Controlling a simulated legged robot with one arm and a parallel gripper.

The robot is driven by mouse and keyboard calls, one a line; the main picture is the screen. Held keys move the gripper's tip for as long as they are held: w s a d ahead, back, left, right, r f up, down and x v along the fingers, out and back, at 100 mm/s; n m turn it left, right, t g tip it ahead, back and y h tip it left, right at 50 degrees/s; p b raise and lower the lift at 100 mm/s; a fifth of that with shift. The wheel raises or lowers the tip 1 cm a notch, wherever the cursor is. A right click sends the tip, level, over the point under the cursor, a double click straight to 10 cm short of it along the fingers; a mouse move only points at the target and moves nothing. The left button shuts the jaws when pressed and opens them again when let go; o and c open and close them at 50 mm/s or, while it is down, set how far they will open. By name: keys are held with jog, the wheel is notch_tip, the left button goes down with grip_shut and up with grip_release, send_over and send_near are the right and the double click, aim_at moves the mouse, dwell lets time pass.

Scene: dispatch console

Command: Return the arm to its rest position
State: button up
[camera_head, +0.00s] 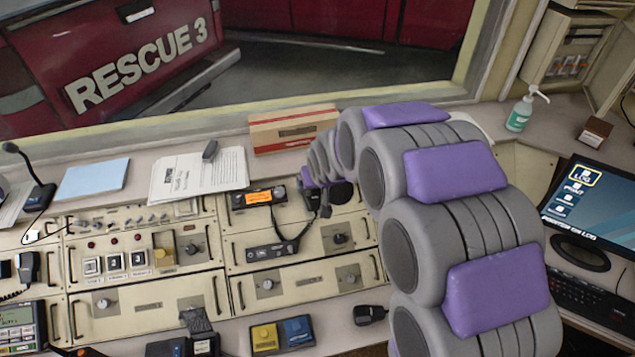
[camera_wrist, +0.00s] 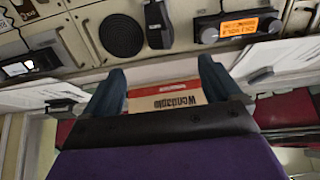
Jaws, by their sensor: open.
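My arm reaches from the lower right of the head view across the console, a curved chain of grey links with purple pads. My gripper is at its far end, small and partly hidden in the head view, near the radio with an orange display (camera_head: 258,197). In the wrist view my gripper (camera_wrist: 162,85) is open, with two dark blue fingers spread apart and nothing between them touching. A cardboard box with red edges (camera_wrist: 165,99) shows beyond the gap between the fingers. The radio (camera_wrist: 240,25) also shows at the upper right there.
The box (camera_head: 290,131) stands by the window, with papers (camera_head: 190,172) left of it. A round speaker grille (camera_wrist: 121,35) lies close to the fingers. A pump bottle (camera_head: 519,113), monitor (camera_head: 590,212) and keyboard (camera_head: 590,300) are right of my arm. Desk microphone (camera_head: 40,195) stands left.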

jog(key=s+d+r+m+g+h, duration=0.1)
jog(key=s+d+r+g, duration=0.15)
jog(key=s+d, duration=0.5)
jog(key=s+d+r+m+g+h, duration=0.1)
jog(key=s+d+r, duration=0.3)
jog(key=s, duration=0.7)
jog(key=s+d+g, duration=0.2)
jog(key=s, duration=0.9)
jog(key=s+d+m+g, duration=0.1)
jog(key=s+d+g, duration=0.1)
jog(key=s, duration=1)
jog(key=shift+d+r+g, duration=0.35)
jog(key=shift+d, duration=0.3)
